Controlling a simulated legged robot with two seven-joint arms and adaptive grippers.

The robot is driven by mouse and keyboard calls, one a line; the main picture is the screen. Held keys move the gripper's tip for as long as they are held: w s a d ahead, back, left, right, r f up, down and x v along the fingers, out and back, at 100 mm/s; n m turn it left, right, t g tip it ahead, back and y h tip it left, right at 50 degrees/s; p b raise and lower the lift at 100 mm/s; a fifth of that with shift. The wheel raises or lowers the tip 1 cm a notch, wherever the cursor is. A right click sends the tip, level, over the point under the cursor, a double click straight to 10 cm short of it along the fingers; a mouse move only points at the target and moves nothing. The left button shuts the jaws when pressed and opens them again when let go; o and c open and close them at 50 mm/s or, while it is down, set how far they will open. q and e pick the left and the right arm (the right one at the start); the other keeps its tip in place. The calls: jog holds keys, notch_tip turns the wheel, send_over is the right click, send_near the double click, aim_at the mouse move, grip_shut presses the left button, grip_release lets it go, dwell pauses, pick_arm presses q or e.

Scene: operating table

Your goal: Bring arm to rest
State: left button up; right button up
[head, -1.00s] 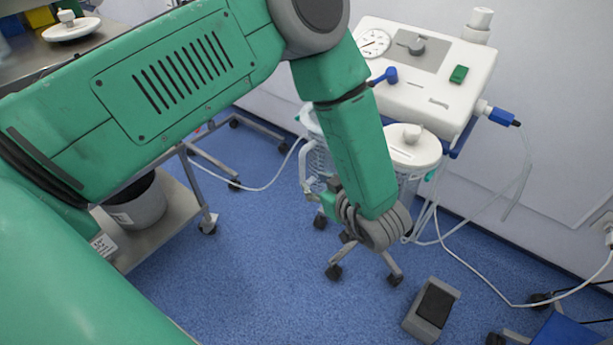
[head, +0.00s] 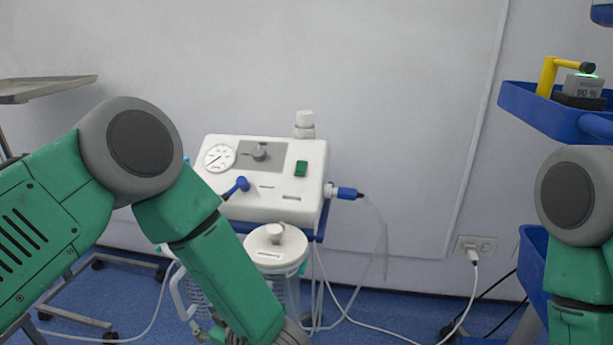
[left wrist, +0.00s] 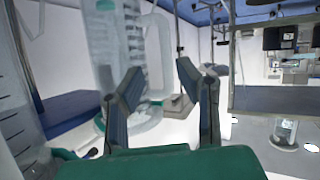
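My left arm comes in from the left in the head view and bends down in front of the suction unit (head: 277,205). In the left wrist view the two fingers of my left gripper (left wrist: 160,92) stand apart with nothing between them. A clear ribbed canister (left wrist: 130,50) shows behind the fingers; I cannot tell its distance.
A white-lidded canister (head: 275,248) hangs on the unit's front, close to my left forearm. A blue cart tray (head: 540,112) with a yellow-handled device (head: 548,77) stands at right. A metal tray (head: 45,88) is at far left. White cables run to the wall socket (head: 475,245).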

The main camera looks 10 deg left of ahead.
pick_arm(q)
jog(key=s+a+f+m+h, duration=0.2)
jog(key=s+f+m+h, duration=0.65)
jog(key=f, duration=0.25)
jog(key=s+a+f+m+g+h, duration=0.1)
jog(key=s+m+g, duration=0.15)
jog(key=s, duration=0.55)
jog(key=s+a+f+m+g+h, duration=0.1)
jog(key=s+m+g+h, duration=0.15)
jog(key=s, duration=0.55)
notch_tip(320, 180, up, 13)
jog(key=s+g+p, duration=0.1)
jog(key=p, duration=1.2)
jog(key=shift+s+a+r+y, duration=0.15)
jog(key=shift+s+r+y, duration=0.05)
jog(key=shift+s+y, duration=0.1)
jog(key=shift+w, duration=0.1)
